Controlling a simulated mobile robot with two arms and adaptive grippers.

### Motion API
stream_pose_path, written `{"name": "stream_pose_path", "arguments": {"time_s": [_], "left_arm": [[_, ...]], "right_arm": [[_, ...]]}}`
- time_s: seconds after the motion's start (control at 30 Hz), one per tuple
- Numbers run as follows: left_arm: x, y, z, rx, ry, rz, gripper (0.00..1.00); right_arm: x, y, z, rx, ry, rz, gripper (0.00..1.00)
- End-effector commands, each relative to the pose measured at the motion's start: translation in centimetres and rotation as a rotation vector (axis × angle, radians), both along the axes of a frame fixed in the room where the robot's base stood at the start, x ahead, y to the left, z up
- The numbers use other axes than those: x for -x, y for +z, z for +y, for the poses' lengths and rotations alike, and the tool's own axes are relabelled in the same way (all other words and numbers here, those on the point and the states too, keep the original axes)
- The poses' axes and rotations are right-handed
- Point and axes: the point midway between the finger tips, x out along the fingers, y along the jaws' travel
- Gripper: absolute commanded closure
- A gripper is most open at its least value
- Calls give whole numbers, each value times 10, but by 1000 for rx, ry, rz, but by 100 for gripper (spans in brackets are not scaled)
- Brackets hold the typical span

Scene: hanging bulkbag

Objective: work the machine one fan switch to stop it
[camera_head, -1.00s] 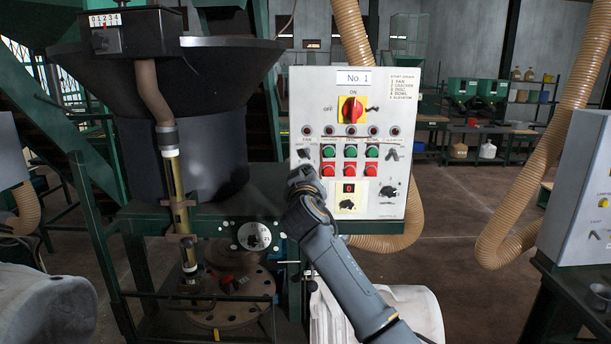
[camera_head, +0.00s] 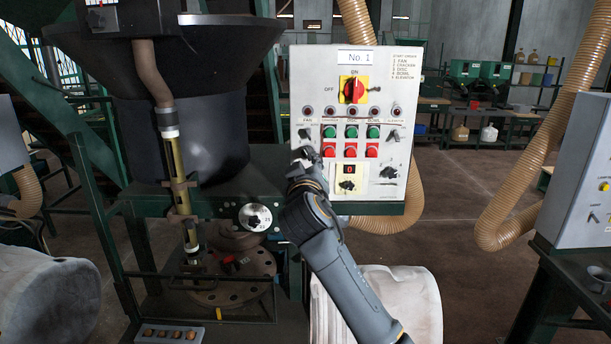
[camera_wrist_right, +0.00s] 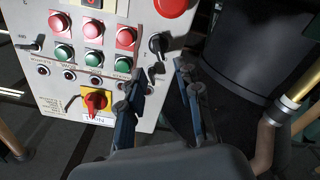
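The machine one control panel (camera_head: 330,92) is a pale board marked "No. 1" in the head view. Its fan switch (camera_head: 305,134), a small dark knob under the "FAN" label, is at the left of the green buttons. My right gripper (camera_head: 303,156) is just below that switch in the head view. In the right wrist view the panel appears upside down, with the fan switch (camera_wrist_right: 158,43) just beyond the gap between the fingertips. My right gripper (camera_wrist_right: 159,70) is open there, with nothing between its fingers. Contact with the switch is not visible. My left gripper is out of view.
The red main switch (camera_head: 353,90) and green and red push buttons (camera_head: 351,131) are close by on the panel. A dark hopper (camera_head: 190,60) stands left. A ribbed hose (camera_head: 540,150) hangs right. A white bag (camera_head: 400,300) is below the panel.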

Motion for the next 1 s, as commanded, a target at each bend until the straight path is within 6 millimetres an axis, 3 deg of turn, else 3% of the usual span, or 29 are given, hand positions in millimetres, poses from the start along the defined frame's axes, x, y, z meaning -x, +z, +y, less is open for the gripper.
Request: {"name": "stream_pose_path", "arguments": {"time_s": [0.1,0.33,0.8,0.9,0.97,1.0], "left_arm": [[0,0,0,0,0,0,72],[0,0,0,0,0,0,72],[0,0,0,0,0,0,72],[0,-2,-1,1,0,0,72],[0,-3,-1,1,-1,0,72],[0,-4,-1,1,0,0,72]], "right_arm": [[23,-1,1,-2,3,-1,66],[51,0,1,-1,1,0,66],[56,-3,0,1,1,5,66],[50,-26,-2,6,2,39,66],[44,-54,-5,10,6,80,66],[40,-78,-7,13,7,114,66]]}}
